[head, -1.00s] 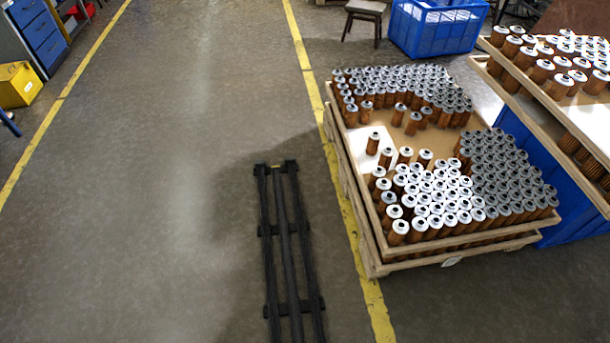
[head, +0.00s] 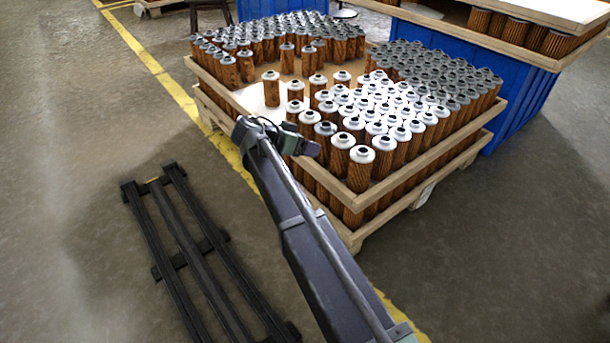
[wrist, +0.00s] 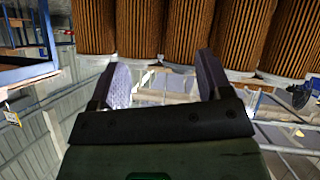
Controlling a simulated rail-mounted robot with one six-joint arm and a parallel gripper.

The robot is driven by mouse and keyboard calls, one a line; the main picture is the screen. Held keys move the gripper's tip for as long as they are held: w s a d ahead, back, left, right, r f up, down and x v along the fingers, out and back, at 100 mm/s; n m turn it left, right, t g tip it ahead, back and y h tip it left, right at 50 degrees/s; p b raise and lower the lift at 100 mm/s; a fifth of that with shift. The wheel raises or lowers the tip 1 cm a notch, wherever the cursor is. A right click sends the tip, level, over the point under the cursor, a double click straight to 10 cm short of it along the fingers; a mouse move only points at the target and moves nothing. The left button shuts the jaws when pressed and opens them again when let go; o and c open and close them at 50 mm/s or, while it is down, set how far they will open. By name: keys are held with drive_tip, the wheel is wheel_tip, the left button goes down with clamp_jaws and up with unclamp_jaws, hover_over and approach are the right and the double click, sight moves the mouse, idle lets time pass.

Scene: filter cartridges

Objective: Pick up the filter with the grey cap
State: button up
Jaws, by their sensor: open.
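Many brown pleated filters stand upright in a wooden-sided crate (head: 355,203). Those with grey caps form a block at the right (head: 440,72) and a group at the back left (head: 228,68). Filters with white caps (head: 383,150) fill the front. My arm reaches the crate's front left side in the head view; its fingertips are hard to make out there. In the wrist view my gripper (wrist: 165,82) is open, with nothing between its two fingers. A row of brown filter bodies (wrist: 190,28) shows beyond the fingers, upside down; their cap colours are unclear.
Blue containers (head: 505,95) stand behind and right of the crate. A second filter-filled wooden tray (head: 550,52) is at the upper right. Bare cardboard (head: 255,97) shows inside the crate at left. A black floor rail (head: 190,240) lies left of my arm; the floor further left is clear.

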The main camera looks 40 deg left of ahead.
sight(316, 140)
drive_tip(key=a+m+t, duration=0.2)
drive_tip(key=a+m, duration=0.1)
drive_tip(key=a, duration=0.2)
drive_tip(key=b+x, duration=0.1)
drive_tip(key=x, duration=0.2)
drive_tip(key=b+x, duration=0.2)
drive_tip(key=x, duration=0.2)
drive_tip(key=d+b+x, duration=0.1)
drive_tip(key=x, duration=0.2)
drive_tip(key=shift+w+d+f, duration=0.1)
drive_tip(key=shift+f, duration=0.2)
drive_tip(key=shift+r, duration=0.1)
drive_tip(key=c, duration=0.6)
